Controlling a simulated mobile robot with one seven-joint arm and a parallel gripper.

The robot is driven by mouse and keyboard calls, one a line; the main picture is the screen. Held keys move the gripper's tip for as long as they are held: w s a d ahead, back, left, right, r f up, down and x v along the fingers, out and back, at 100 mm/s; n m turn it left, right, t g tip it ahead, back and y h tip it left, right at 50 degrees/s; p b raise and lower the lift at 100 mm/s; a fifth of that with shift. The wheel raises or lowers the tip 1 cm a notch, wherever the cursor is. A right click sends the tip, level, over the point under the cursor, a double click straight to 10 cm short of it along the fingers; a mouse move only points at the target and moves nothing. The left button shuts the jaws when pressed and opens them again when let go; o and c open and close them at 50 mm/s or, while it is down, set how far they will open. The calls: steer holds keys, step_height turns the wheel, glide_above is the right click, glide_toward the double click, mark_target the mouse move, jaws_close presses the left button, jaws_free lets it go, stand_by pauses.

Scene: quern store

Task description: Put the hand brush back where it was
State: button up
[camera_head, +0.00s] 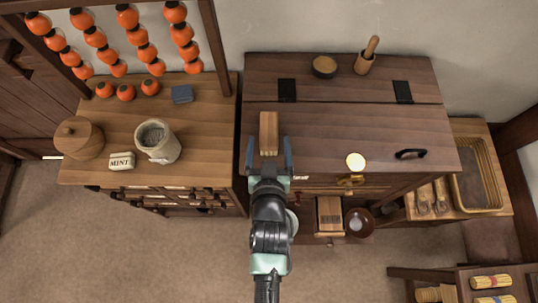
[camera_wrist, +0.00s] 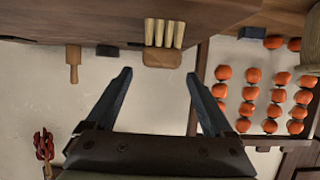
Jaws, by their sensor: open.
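The hand brush (camera_head: 269,128) has a brown wooden back. It is on the lid of the dark wooden chest (camera_head: 330,135), near the lid's left side. In the wrist view, which is upside down, the brush (camera_wrist: 162,57) shows its pale bristle tufts toward the lid. My gripper (camera_head: 269,150) is open and empty at the near end of the brush. In the wrist view my gripper's fingertips (camera_wrist: 160,73) are spread wider than the brush, which appears just beyond them. I cannot tell whether the near end lies between the fingers.
Left, a counter (camera_head: 205,150) holds a sack (camera_head: 158,142) and lidded pot (camera_head: 79,138). A basket (camera_head: 476,174) is far right.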

steer(key=b+v, duration=0.1)
steer(key=v, duration=0.5)
steer(key=shift+s, duration=0.25)
steer(key=shift+r, duration=0.2)
step_height(320, 180, up, 19)
steer(key=t, duration=0.4)
glide_above(270, 130)
step_height(270, 130, up, 15)
steer(key=w+t, duration=0.3)
steer(key=s+r+t, duration=0.3)
steer(key=s+r, duration=0.2)
steer(key=r, duration=0.8)
steer(key=s+r+t, duration=0.3)
steer(key=s+r, duration=0.2)
steer(key=r, duration=0.9)
steer(key=shift+r+t, duration=0.2)
steer(key=shift+t, duration=0.2)
steer(key=shift+s, duration=0.1)
